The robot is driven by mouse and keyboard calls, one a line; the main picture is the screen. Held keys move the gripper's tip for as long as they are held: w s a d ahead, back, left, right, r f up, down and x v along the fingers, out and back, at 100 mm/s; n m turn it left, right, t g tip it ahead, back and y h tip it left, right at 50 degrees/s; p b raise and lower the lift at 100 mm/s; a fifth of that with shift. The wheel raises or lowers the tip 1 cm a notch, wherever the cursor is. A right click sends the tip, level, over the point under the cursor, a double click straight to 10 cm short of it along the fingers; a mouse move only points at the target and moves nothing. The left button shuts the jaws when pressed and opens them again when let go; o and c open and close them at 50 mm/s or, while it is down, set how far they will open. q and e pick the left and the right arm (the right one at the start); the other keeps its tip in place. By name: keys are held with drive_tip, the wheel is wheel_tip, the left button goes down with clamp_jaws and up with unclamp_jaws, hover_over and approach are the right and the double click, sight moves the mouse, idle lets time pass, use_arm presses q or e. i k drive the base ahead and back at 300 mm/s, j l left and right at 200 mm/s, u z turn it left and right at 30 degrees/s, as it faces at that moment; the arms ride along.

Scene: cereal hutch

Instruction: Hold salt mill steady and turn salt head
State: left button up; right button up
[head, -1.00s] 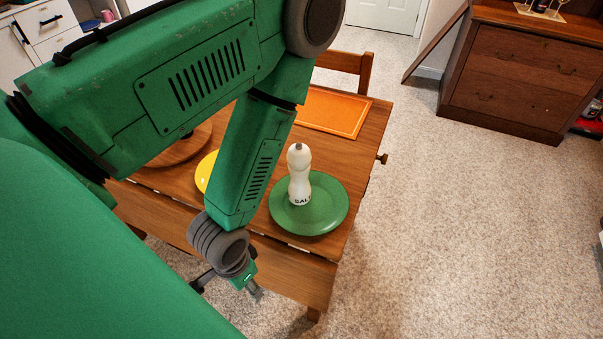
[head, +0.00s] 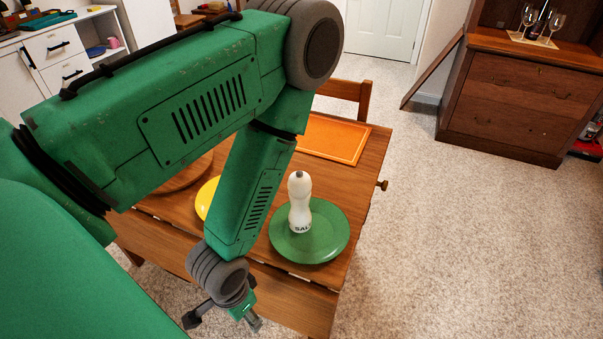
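The white salt mill (head: 300,205) stands upright on a green plate (head: 325,240) near the right end of the wooden table. It has a dark tip on its rounded head and dark lettering low on its body. My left gripper (head: 247,312) hangs in front of the table's near edge, to the left of and nearer than the mill, apart from it. Its fingers are small and partly hidden by the wrist, so I cannot tell whether they are open. My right gripper is not in view.
An orange board (head: 335,139) lies at the table's back, with a chair (head: 350,92) behind it. A yellow plate (head: 206,197) and a round wooden board (head: 185,175) are partly hidden by my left arm. A wooden hutch (head: 520,85) stands back right.

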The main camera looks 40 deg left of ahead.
sight(299, 183)
drive_tip(key=k+j, duration=0.3)
drive_tip(key=j, duration=0.15)
drive_tip(key=k+j+z, duration=0.1)
drive_tip(key=k+j, duration=0.15)
drive_tip(key=j, duration=0.25)
